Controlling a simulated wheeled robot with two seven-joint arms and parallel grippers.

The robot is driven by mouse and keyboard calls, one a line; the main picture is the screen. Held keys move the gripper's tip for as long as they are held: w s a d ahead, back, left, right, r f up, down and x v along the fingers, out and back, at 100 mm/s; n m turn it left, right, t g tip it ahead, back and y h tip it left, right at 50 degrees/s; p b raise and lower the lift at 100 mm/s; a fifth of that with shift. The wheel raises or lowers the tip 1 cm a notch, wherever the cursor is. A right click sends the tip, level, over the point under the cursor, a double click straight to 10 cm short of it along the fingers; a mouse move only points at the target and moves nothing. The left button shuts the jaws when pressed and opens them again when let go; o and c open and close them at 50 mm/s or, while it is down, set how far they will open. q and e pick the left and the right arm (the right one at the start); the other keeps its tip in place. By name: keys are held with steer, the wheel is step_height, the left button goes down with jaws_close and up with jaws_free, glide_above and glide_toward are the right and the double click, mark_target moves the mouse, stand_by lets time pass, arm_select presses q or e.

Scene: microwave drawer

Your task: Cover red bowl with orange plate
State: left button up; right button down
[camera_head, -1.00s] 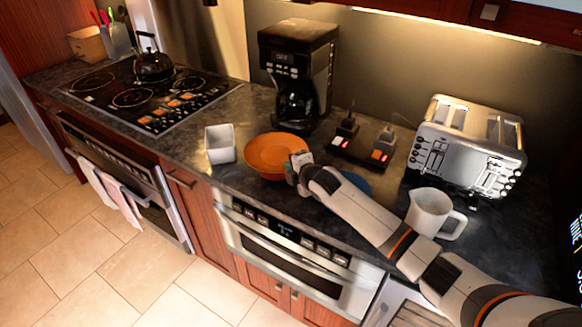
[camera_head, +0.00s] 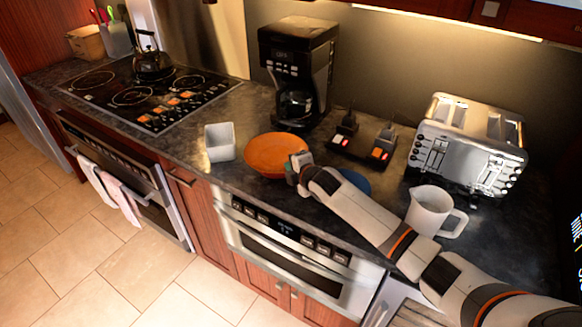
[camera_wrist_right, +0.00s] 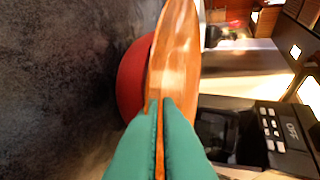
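The orange plate (camera_head: 275,154) is over the counter, in front of the coffee maker, and also fills the upper middle of the right wrist view (camera_wrist_right: 178,60). The red bowl (camera_wrist_right: 132,80) shows in the right wrist view, right against the plate's underside; whether the plate rests on its rim I cannot tell. In the head view the bowl is hidden under the plate. My right gripper (camera_head: 299,166) is at the plate's right edge, its green fingers (camera_wrist_right: 160,125) closed with the plate's edge between them. My left gripper is not in view.
A white square bowl (camera_head: 220,143) stands left of the plate. A blue dish (camera_head: 355,181) is partly hidden behind my right arm. The coffee maker (camera_head: 296,70) stands behind the plate; a white mug (camera_head: 430,211) and toaster (camera_head: 468,148) are to the right.

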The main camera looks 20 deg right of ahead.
steer(key=shift+f, duration=0.25)
stand_by(0.3)
